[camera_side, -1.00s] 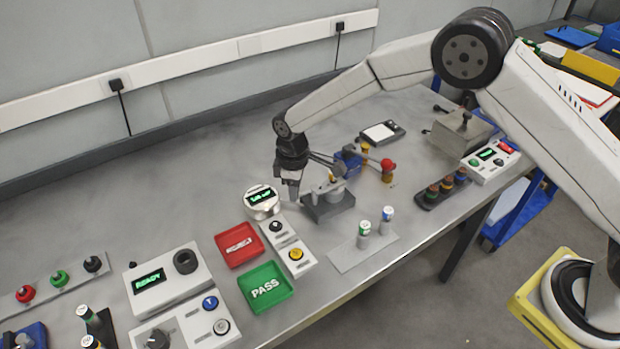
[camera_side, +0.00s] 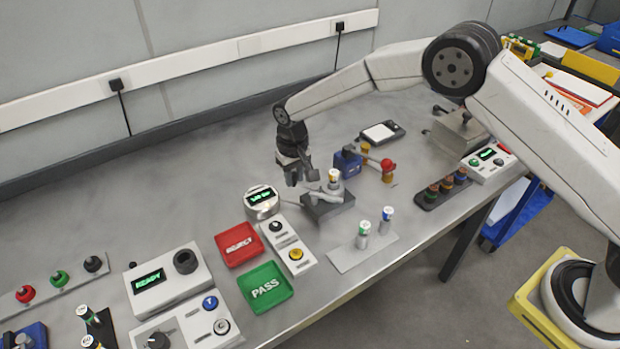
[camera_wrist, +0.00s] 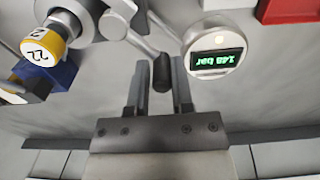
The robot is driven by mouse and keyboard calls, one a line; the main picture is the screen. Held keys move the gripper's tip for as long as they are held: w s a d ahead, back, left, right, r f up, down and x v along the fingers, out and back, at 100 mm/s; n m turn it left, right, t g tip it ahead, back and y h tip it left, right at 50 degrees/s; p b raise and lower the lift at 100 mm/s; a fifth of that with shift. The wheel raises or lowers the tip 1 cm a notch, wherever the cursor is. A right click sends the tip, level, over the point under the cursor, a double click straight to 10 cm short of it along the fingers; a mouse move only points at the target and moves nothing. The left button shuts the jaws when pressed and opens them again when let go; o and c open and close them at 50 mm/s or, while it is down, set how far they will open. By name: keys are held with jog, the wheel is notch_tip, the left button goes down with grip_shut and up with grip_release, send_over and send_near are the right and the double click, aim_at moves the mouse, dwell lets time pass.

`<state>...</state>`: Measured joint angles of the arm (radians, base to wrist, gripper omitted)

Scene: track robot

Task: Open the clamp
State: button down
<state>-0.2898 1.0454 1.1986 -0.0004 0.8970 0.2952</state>
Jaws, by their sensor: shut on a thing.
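The clamp (camera_side: 328,207) is a grey block with metal linkage on the bench, right of the round gauge. A vial (camera_side: 334,177) with a yellow band stands at it; the wrist view shows it (camera_wrist: 38,48) marked "22". The clamp's lever (camera_wrist: 147,46) ends in a dark grip (camera_wrist: 161,72). My gripper (camera_side: 297,183) is at the left side of the clamp, shut on the lever's grip; its fingers (camera_wrist: 160,88) stand on both sides of the grip in the wrist view.
The round gauge (camera_side: 262,203) is close to my gripper on the left; its display (camera_wrist: 216,54) reads about 1.45 bar. The red tray (camera_side: 238,244) and a button panel (camera_side: 288,247) lie in front. A blue block (camera_side: 347,165) stands behind the clamp.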

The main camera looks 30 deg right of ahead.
jog(key=shift+w+d+f+m, duration=0.15)
jog(key=shift+d+m, duration=0.15)
jog(key=shift+m, duration=0.5)
jog(key=shift+s+d+f+m, duration=0.1)
jog(key=shift+d+m, duration=0.15)
jog(key=shift+m, duration=0.55)
jog(key=c, duration=0.6)
grip_release()
jog(key=shift+w, duration=0.1)
jog(key=shift+r, duration=0.1)
jog(key=shift+w+r, duration=0.1)
jog(key=shift+r, duration=3.8)
